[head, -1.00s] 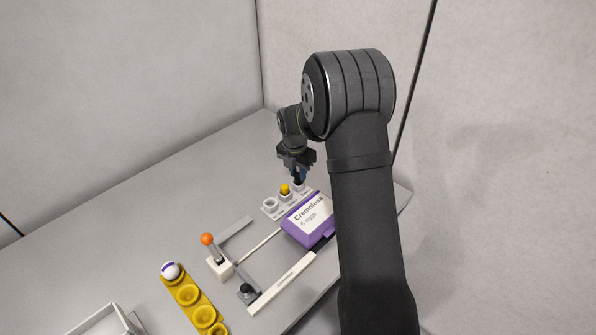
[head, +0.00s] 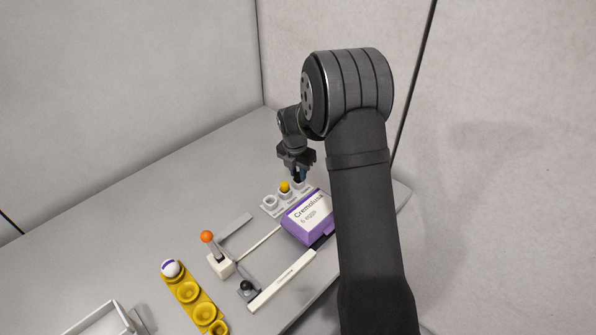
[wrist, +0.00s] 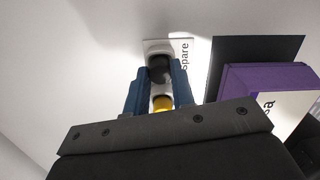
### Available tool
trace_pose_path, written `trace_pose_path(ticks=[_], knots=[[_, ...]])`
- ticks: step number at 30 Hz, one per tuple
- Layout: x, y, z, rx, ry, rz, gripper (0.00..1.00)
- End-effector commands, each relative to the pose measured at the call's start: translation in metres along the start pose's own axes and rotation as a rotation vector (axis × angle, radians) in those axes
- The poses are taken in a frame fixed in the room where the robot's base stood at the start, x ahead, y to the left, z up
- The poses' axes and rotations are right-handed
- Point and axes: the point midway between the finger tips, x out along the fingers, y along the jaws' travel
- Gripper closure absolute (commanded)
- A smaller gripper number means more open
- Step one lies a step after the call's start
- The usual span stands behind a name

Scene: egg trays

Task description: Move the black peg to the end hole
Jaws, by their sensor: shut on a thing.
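The black peg (wrist: 160,70) shows as a dark round top between my fingers in the wrist view. It is at the white end socket, beside the label "Spare"; I cannot tell how deep it sits. My gripper (head: 299,174) is shut on it, with a blue finger on each side, over the right end of the white peg rack (head: 278,212). A yellow peg (head: 285,186) stands in the middle socket; it also shows between the fingers in the wrist view (wrist: 162,103). The left socket (head: 270,202) looks empty. My fingers partly hide the right socket in the head view.
A purple egg carton (head: 309,231) lies close to the rack on its near side. An orange-knobbed lever (head: 208,238), a black knob (head: 247,286), a yellow egg tray (head: 197,298) and a white bin (head: 97,322) stand nearer. The table's back left is clear.

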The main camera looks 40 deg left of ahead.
Motion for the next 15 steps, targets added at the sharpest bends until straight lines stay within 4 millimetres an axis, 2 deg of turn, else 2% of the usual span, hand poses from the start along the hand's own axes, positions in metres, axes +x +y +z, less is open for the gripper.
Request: trace_pose_path(ticks=[4, 5, 8, 15], knots=[[0.0, 0.0, 0.0, 0.0, 0.0, 0.0, 0.98], [0.0, 0.0, 0.0, 0.0, 0.0, 0.0, 0.73], [-0.0001, 0.0001, 0.0, 0.0, 0.0, 0.0, 0.54], [-0.0001, 0.0001, 0.0, 0.0, 0.0, 0.0, 0.52]])
